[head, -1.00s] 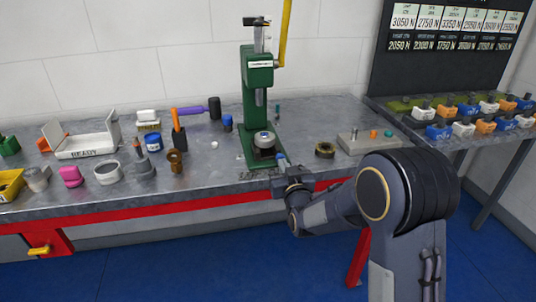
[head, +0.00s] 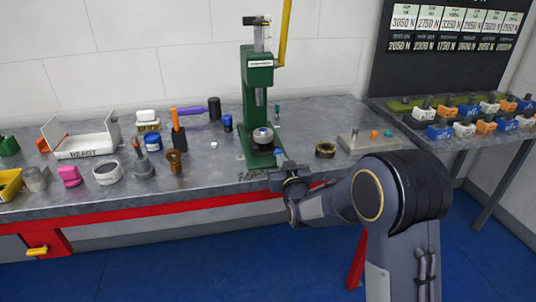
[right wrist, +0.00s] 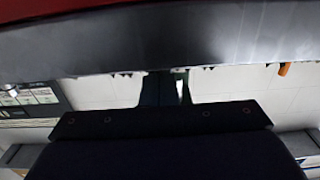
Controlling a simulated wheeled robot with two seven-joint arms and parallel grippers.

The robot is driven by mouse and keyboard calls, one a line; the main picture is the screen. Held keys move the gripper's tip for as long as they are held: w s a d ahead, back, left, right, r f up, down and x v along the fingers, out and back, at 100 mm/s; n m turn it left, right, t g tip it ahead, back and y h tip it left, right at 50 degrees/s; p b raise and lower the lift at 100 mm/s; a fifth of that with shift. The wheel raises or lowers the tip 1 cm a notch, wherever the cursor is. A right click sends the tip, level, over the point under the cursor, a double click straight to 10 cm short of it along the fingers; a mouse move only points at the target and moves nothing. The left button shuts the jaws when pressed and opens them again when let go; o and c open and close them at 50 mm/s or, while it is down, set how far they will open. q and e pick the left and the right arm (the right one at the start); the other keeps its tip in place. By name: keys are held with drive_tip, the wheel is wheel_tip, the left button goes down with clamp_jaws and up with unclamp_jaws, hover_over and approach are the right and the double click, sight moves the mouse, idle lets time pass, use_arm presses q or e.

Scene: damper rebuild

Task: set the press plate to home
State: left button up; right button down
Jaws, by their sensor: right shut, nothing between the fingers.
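The green press (head: 258,90) stands upright on the workbench in the head view, with a yellow lever (head: 286,30) at its top right. A round pale and dark piece (head: 263,136) sits on its base under the ram. The press plate cannot be told apart for certain. My right gripper (head: 280,160) is shut and empty, just in front of the press base, near the bench's front edge. In the right wrist view the shut fingers (right wrist: 165,88) show dark and partly hidden, so contact with the press cannot be told. My left gripper is out of view.
A white tray marked READY (head: 86,146), a pink piece (head: 69,176) and several cups and tools stand to the left. A brass ring (head: 325,150) and a grey block (head: 368,141) lie to the right. A side rack (head: 460,122) holds several coloured parts.

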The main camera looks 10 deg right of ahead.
drive_tip(key=shift+w+b, duration=0.5)
drive_tip(key=shift+b, duration=0.25)
idle(1.4)
drive_tip(key=shift+s, duration=0.1)
drive_tip(key=shift+s+b, duration=0.35)
drive_tip(key=shift+s, duration=0.35)
drive_tip(key=shift+s, duration=0.1)
drive_tip(key=s+b, duration=0.2)
drive_tip(key=s, duration=0.8)
drive_tip(key=shift+d, duration=0.15)
drive_tip(key=shift+d, duration=0.1)
idle(0.4)
